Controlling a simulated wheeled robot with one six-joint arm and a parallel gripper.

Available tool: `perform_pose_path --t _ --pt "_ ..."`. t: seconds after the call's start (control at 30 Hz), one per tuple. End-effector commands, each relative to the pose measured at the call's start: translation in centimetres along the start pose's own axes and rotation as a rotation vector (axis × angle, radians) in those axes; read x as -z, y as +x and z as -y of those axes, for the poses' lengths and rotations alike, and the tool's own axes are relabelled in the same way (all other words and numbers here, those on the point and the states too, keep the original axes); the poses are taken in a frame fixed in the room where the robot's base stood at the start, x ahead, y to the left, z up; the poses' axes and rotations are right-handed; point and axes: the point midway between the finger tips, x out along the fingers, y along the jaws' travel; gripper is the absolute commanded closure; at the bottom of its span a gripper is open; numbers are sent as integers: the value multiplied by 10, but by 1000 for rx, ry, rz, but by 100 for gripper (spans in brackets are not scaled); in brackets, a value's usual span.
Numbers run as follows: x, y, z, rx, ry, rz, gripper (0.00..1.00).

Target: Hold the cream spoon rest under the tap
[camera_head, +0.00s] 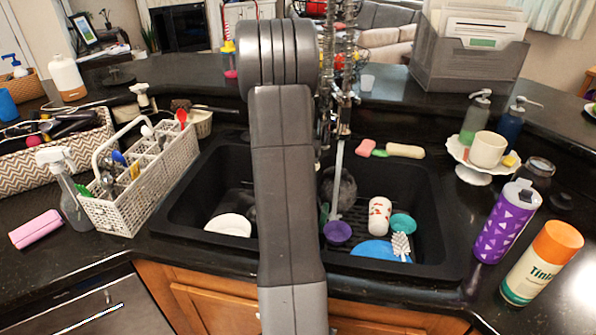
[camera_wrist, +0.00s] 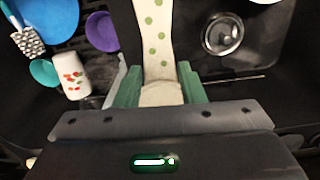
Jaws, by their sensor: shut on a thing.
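The cream spoon rest (camera_wrist: 158,40) with green dots shows in the wrist view, its broader part running out of the top edge. My gripper (camera_wrist: 160,85) is shut on its narrow end, with a green finger on each side. In the head view my arm hides the spoon rest and most of the gripper. The tap (camera_head: 338,70) has a coiled spring neck and stands behind the double sink (camera_head: 190,195), just right of my arm. A pale streak hangs below it; I cannot tell whether it is water or part of the tap.
The right basin holds a purple bowl (camera_head: 338,232), a patterned cup (camera_head: 379,215), a teal bowl (camera_head: 403,223), a blue plate (camera_head: 372,250) and a brush (camera_head: 401,246). A white dish (camera_head: 229,227) lies in the left basin. A white caddy (camera_head: 150,190) and purple bottle (camera_head: 506,222) flank the sink.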

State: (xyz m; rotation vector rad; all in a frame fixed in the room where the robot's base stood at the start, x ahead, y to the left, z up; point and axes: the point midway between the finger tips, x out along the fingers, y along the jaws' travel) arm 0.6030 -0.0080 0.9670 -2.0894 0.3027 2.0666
Motion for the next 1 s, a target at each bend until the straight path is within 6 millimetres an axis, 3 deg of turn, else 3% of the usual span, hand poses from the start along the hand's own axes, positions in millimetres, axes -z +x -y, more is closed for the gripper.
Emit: perform_pose_path --t 0.47,0.8,1.0 --pt "-24 -26 -48 -52 -149 -132 92" --pt "-72 -52 -109 -94 -368 -335 92" --pt "-100 -60 -135 -99 -470 -440 92"
